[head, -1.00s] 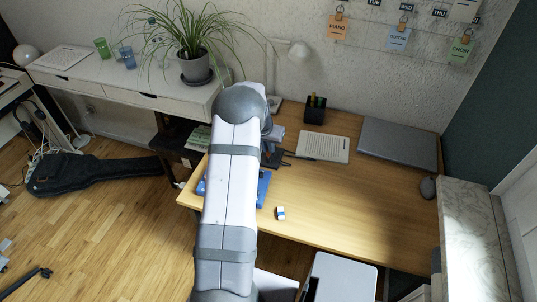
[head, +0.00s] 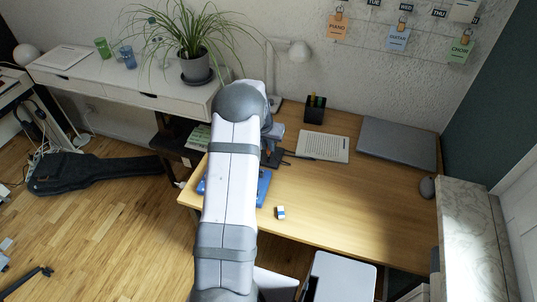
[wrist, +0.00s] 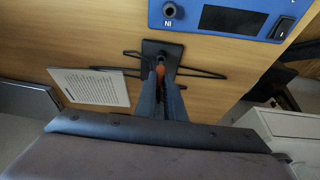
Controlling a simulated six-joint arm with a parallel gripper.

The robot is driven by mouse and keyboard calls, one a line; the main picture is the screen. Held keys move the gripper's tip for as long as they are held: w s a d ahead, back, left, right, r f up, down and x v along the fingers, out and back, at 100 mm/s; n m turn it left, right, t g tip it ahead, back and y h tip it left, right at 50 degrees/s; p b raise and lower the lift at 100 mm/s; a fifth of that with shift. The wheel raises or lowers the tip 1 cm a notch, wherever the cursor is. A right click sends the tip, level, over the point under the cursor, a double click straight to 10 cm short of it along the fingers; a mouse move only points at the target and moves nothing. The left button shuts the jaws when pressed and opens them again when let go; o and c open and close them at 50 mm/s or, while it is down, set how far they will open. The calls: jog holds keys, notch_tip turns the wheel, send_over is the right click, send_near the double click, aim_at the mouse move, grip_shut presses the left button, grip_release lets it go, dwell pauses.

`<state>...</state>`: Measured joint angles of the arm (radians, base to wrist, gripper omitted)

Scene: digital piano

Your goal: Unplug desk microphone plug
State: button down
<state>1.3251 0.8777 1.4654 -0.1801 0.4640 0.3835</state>
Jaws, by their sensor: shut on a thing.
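In the wrist view my gripper (wrist: 164,72) points down over the desk. Its long dark fingers are close together, with a small orange part, which I take for the microphone plug (wrist: 159,69), between them. The fingers hide most of it. The blue box (wrist: 233,8) lies just beyond the fingertips, with a dark round socket (wrist: 171,11) marked IN, a dark display and a rocker switch. No plug shows in that socket. A black square base (wrist: 153,47), probably the desk microphone's, lies behind the fingertips. In the head view my arm hides the gripper and part of the blue box (head: 264,187).
A black cable (wrist: 205,74) runs across the desk beside the base. A printed sheet (head: 323,146), a pen cup (head: 315,110), a closed laptop (head: 398,143) and a small blue-white block (head: 280,212) lie on the desk (head: 350,200). Its middle right is clear.

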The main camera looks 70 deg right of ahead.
jog(key=shift+r+p, duration=1.5)
jog(key=shift+r, duration=0.9)
